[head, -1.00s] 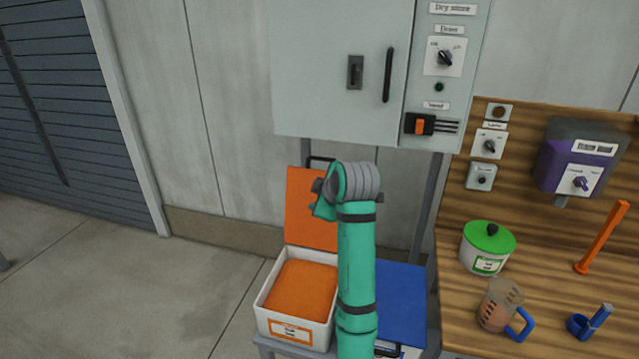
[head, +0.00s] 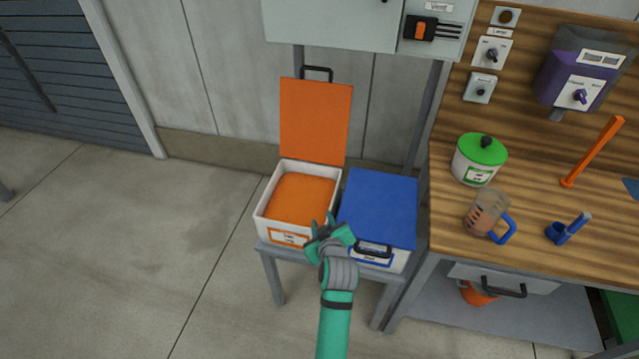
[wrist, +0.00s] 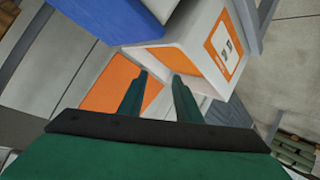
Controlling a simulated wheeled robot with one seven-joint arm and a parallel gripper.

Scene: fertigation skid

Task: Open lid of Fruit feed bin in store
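A white bin (head: 265,215) with an orange label stands on a low grey stand. Its orange lid (head: 316,122) is upright behind it, with a dark handle on top, and orange contents show inside. A second white bin, with a blue lid (head: 380,208), sits to its right, shut. The label words are too small to read. My gripper (head: 330,222) is by the front right corner of the orange-labelled bin. In the wrist view my gripper (wrist: 160,75) has its fingers apart with nothing between them; the orange-labelled bin (wrist: 190,45) and orange lid (wrist: 120,80) lie beyond.
A grey cabinet (head: 335,22) hangs above the bins. To the right, a wooden bench (head: 540,245) holds a green-lidded pot (head: 480,160), a measuring jug (head: 487,212) and a blue holder (head: 567,230). The floor at left is clear.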

